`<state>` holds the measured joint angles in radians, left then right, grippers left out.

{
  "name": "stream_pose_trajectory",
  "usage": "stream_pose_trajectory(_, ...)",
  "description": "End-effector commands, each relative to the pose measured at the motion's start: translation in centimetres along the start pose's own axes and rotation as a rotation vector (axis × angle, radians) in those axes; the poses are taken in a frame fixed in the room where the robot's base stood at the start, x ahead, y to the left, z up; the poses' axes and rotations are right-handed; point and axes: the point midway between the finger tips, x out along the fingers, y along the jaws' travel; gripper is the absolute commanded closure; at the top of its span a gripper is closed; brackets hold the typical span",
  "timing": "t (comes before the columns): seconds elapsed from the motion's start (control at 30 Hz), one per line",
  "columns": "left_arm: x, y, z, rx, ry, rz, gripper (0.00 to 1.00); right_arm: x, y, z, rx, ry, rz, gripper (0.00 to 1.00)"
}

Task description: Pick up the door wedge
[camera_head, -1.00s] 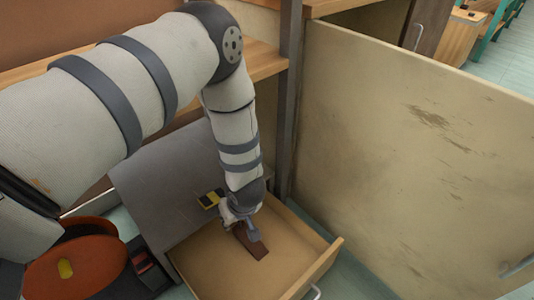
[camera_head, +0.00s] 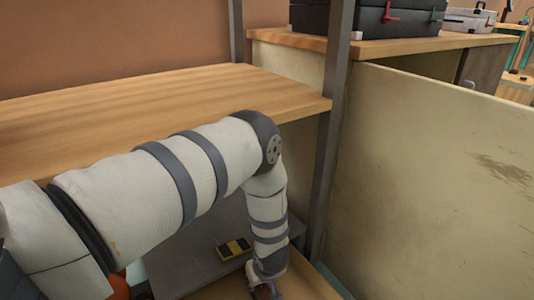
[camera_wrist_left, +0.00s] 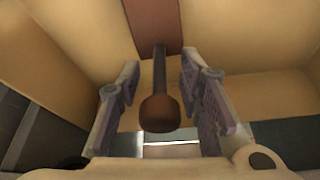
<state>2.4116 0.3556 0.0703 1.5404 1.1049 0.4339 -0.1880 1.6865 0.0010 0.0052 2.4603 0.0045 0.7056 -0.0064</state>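In the left wrist view a flat reddish-brown piece (camera_wrist_left: 152,22), which looks like the door wedge, lies at the top of the picture in the drawer. A dark brown rod with a round knob (camera_wrist_left: 160,112) shows between my left gripper's fingers (camera_wrist_left: 159,72). The fingers are apart, with a gap on each side of the rod and knob. The flat piece is beyond the fingertips. In the head view my left gripper (camera_head: 266,289) is at the bottom edge, over the drawer (camera_head: 310,284), and mostly cut off. My right gripper is not in view.
A yellow and black block (camera_head: 234,248) sits on the grey surface (camera_head: 190,262) beside the arm. A wooden shelf (camera_head: 160,100) and a grey post (camera_head: 330,130) stand close by. A large beige panel (camera_head: 430,180) closes off the right. Dark cases (camera_head: 375,20) stand behind.

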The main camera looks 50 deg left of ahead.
Motion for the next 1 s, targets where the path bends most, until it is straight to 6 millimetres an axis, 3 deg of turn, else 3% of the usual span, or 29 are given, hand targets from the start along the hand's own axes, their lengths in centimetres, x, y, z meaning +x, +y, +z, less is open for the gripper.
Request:
stream_pose_trajectory(0.1, -0.2, 0.0, -0.1, 0.000, 0.000, 0.001, 0.69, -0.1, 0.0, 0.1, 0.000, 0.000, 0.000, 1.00)
stream_pose_trajectory(0.23, -0.2, 0.0, -0.1, 0.000, 0.000, 0.001, 0.99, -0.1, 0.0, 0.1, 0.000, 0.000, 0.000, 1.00)
stream_pose_trajectory(0.27, -0.2, 0.0, -0.1, 0.000, 0.000, 0.001, 1.00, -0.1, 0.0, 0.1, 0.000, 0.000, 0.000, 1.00)
stream_pose_trajectory(0.7, -0.3, 0.1, -0.1, -0.001, 0.001, 0.002, 1.00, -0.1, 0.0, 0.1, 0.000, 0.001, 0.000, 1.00)
stream_pose_trajectory(0.87, -1.4, 0.1, -0.6, -0.002, 0.002, 0.004, 1.00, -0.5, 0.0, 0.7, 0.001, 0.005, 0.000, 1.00)
stream_pose_trajectory(1.0, -2.4, 0.0, 1.2, 0.003, 0.000, 0.002, 1.00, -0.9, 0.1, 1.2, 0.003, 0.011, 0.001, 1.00)
